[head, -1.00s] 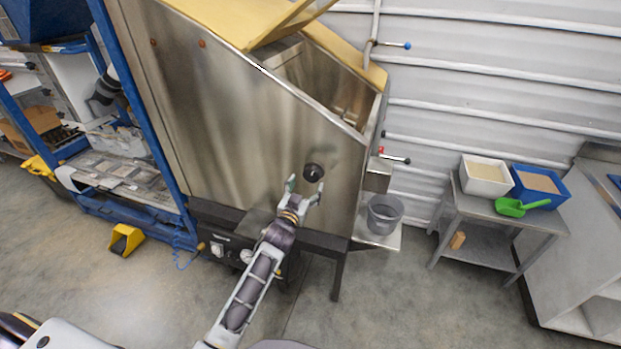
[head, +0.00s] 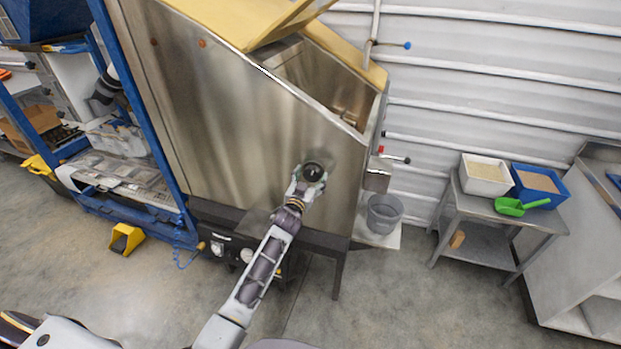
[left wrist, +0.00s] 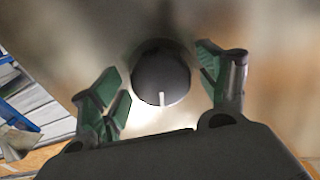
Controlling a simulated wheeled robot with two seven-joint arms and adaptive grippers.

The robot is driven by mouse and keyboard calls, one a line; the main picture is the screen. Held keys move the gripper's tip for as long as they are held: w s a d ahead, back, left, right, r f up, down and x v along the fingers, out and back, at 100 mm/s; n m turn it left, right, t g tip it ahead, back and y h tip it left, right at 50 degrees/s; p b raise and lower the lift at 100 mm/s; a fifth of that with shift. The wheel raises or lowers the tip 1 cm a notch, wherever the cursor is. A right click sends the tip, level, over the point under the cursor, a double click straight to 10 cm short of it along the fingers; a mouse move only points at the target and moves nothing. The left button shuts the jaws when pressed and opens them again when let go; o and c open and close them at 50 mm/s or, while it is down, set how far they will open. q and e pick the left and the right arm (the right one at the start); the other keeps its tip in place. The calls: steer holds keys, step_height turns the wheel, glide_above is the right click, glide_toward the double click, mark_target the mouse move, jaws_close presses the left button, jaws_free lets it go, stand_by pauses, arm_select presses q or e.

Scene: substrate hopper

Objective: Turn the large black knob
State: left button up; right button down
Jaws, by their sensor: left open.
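The large black knob (head: 312,172) sits on the slanted steel side of the hopper (head: 235,120). In the left wrist view the round knob (left wrist: 161,73) shows a white pointer line at its lower edge, pointing down in the picture. My left gripper (head: 309,175) is open, with its fingers on either side of the knob. In the left wrist view the green-padded fingers of the left gripper (left wrist: 165,85) stand left and right of the knob, with a visible gap on the left; contact on the right cannot be told. My right gripper is not in view.
A grey bucket (head: 384,213) stands on a low shelf right of the hopper. A steel side table (head: 500,217) holds a white bin (head: 487,172), a blue bin (head: 537,185) and a green scoop (head: 520,207). A blue rack stands at left.

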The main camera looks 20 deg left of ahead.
arm_select(q)
steer(key=shift+c, duration=0.3)
steer(key=c, duration=0.9)
steer(key=shift+c, duration=0.2)
steer(key=shift+m, duration=0.4)
steer(key=m, duration=0.9)
steer(key=shift+a+m, duration=0.1)
steer(key=shift+m, duration=0.2)
steer(key=m, duration=0.5)
steer(key=shift+r, duration=0.1)
steer(key=m, duration=0.5)
steer(key=shift+m, duration=0.3)
